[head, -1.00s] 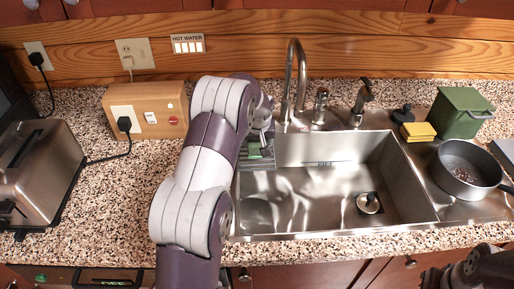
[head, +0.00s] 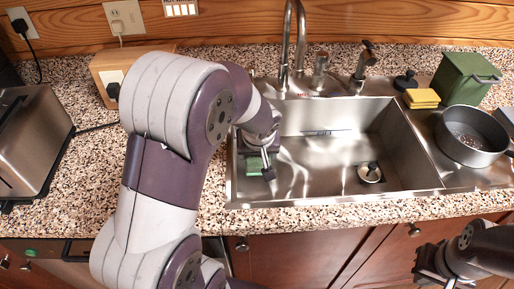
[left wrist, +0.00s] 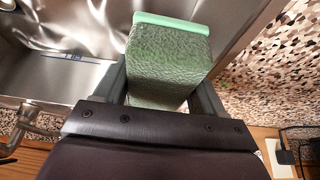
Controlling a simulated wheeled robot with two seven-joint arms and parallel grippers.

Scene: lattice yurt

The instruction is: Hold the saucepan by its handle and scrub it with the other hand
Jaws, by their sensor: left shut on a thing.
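The dark grey saucepan (head: 474,136) stands upright right of the sink, its handle reaching past the right picture edge; some specks show inside it. My left gripper (head: 262,160) is over the left part of the sink. It is shut on a green scrubbing sponge (head: 254,168), partly hidden in the head view. In the left wrist view the sponge (left wrist: 168,60) sits between both fingers, with a paler green layer at its far end. My right gripper (head: 432,265) is at the lower right, in front of the counter, apart from the saucepan; its jaw opening is unclear.
The steel sink (head: 330,150) is empty but for a drain plug (head: 370,172). The faucet (head: 290,50) rises behind it. A yellow sponge (head: 421,98) and a green bin (head: 465,78) stand behind the saucepan. A toaster (head: 32,140) is far left.

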